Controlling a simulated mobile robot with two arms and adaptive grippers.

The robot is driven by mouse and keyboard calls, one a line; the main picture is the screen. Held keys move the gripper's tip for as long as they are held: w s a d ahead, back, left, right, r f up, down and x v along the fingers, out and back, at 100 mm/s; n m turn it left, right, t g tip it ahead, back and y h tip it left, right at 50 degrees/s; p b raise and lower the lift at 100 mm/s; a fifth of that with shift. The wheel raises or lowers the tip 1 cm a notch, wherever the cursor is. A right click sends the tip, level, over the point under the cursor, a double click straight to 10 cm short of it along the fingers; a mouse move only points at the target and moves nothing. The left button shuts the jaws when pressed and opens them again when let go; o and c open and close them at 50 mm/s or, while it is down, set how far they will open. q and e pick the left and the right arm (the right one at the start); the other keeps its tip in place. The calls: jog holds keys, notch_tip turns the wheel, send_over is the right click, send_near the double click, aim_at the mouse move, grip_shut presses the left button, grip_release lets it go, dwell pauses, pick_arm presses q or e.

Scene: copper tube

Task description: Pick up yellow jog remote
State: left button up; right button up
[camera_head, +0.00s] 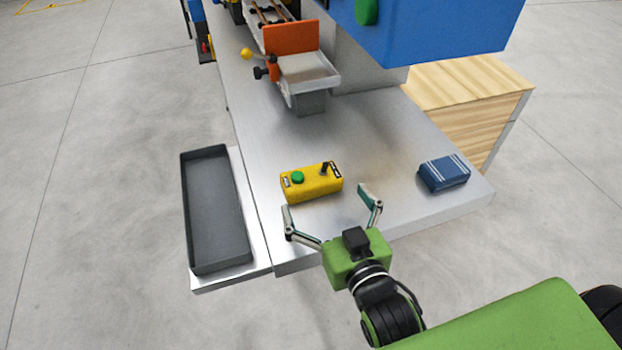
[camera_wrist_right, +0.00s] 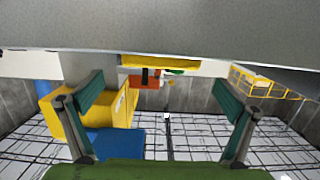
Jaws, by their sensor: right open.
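The yellow jog remote (camera_head: 312,187) lies on the grey metal table (camera_head: 375,130), near its front. It has a green button and a small black stick on top. My right gripper (camera_head: 327,205) is open and empty, just in front of the remote, with its two fingers spread and pointing at it. The fingers appear apart from the remote. In the right wrist view the remote (camera_wrist_right: 160,61) shows as a yellow strip at top centre, beyond the open fingers (camera_wrist_right: 160,95). My left gripper is not in view.
A blue box with white stripes (camera_head: 443,173) lies right of the remote. A dark empty tray (camera_head: 216,215) is at the left. Behind stand a machine with an orange plate (camera_head: 292,46) and a yellow-knobbed lever (camera_head: 247,54). The table around the remote is clear.

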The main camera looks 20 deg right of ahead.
aim_at(317, 188)
jog(key=shift+w, duration=0.8)
jog(key=shift+w+a+f+p, duration=0.1)
jog(key=shift+w+f+p, duration=0.15)
jog(key=shift+w, duration=0.5)
jog(key=shift+w+a+f+p, duration=0.15)
jog(key=shift+w+p, duration=0.25)
jog(key=shift+w, duration=0.4)
jog(key=shift+w+d+f+p, duration=0.1)
jog(key=shift+w+f+p, duration=0.2)
jog(key=shift+w, duration=0.45)
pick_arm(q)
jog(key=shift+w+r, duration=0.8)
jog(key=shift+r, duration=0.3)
pick_arm(e)
jog(key=shift+r, duration=0.15)
jog(key=c, duration=1.2)
